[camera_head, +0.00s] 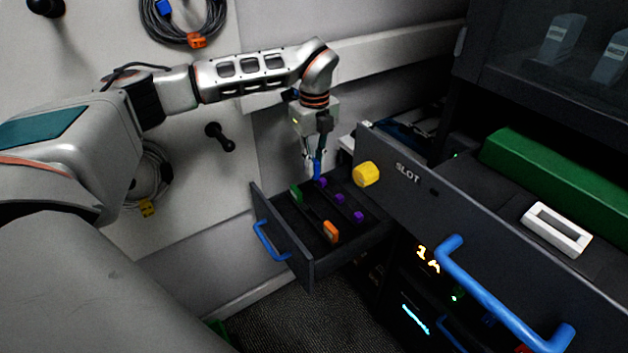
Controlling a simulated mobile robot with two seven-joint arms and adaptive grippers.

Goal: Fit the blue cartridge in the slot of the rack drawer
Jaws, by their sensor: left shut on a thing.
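My left gripper (312,154) points down over the far end of a small open drawer (312,270) and is shut on the blue cartridge (317,171). The cartridge is small, upright and partly hidden by the fingers; I cannot tell whether its lower end touches the drawer floor. The rack drawer (480,238), a larger dark drawer marked SLOT, is pulled open to the right. A white rectangular frame (541,216) with a dark opening, apparently the slot, lies on its inside surface. My right gripper is out of view.
The small drawer also holds a green piece (296,194), an orange piece (330,231) and several purple pieces. A yellow knob (367,174) sticks out beside the SLOT label. A long green block (560,178) lies behind the white frame. Blue handles (500,295) project at the front.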

